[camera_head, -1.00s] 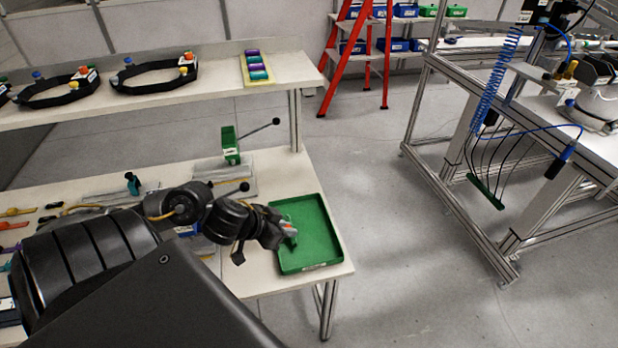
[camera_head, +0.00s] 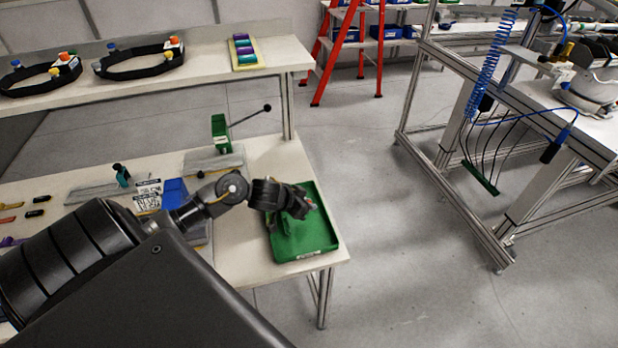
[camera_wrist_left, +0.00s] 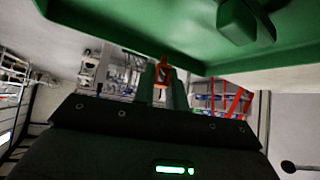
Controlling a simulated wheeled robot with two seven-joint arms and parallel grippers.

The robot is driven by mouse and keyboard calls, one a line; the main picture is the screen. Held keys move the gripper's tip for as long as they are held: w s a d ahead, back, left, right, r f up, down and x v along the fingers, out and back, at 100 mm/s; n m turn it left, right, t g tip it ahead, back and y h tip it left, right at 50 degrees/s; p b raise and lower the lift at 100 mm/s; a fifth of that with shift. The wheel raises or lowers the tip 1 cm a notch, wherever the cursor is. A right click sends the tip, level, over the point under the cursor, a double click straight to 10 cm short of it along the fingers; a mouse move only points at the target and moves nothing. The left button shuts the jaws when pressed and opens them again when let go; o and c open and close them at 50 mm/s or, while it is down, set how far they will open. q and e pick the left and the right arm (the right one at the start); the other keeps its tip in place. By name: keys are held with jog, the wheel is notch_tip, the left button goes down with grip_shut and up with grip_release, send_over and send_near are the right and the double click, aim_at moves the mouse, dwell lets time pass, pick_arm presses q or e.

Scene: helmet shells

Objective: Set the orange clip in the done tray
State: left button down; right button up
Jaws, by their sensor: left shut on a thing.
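The orange clip (camera_wrist_left: 163,73) is held between the fingertips of my left gripper (camera_wrist_left: 164,85) in the left wrist view. In the head view only a small reddish bit of the clip (camera_head: 313,204) shows at the tips of the left gripper (camera_head: 307,208). The gripper is over the far part of the green done tray (camera_head: 318,241). My right gripper is not in view.
A green block-like shape (camera_head: 285,224) stands in the tray, left of the gripper. A green clamp with a black lever (camera_head: 221,134) is behind it on the table. Small coloured parts (camera_head: 38,199) lie at the left. The tray's front is clear.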

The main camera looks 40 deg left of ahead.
aim_at(309, 217)
pick_arm(q)
jog(key=shift+w+f, duration=0.4)
jog(key=shift+f, duration=1.7)
jog(key=shift+f, duration=0.15)
jog(key=c, duration=1.4)
grip_release()
jog(key=shift+w, duration=0.1)
jog(key=shift+c, duration=0.2)
jog(key=shift+a+r, duration=0.1)
jog(key=shift+r, duration=0.25)
jog(key=p+v, duration=0.1)
jog(key=v, duration=1)
jog(key=shift+s+r, duration=0.2)
jog(key=shift+s, duration=0.2)
